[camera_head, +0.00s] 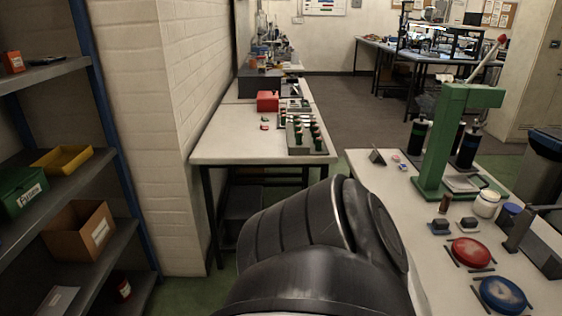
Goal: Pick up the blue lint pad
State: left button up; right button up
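A round blue pad with a paler, greyish top (502,294) lies flat on the right-hand table (430,270), near the bottom right of the head view. I take it to be the blue lint pad. A similar round red pad (470,252) lies just behind it and to its left. Thin dark strips lie beside both pads. Neither of my grippers shows; only a thick dark link of one of my arms fills the bottom middle, to the left of the blue pad.
A green press-like stand (442,140) rises behind the pads, with dark cylinders beside it. A white-lidded jar (486,204), small dark blocks (440,227) and a grey angled fixture (535,245) stand close by. Shelves (45,75) line the left; another bench (225,145) stands ahead.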

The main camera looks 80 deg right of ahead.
aim_at(438, 226)
jog(key=i, duration=1.05)
jog(key=z, duration=5.1)
jog(key=i, duration=1)
jog(key=u, duration=0.1)
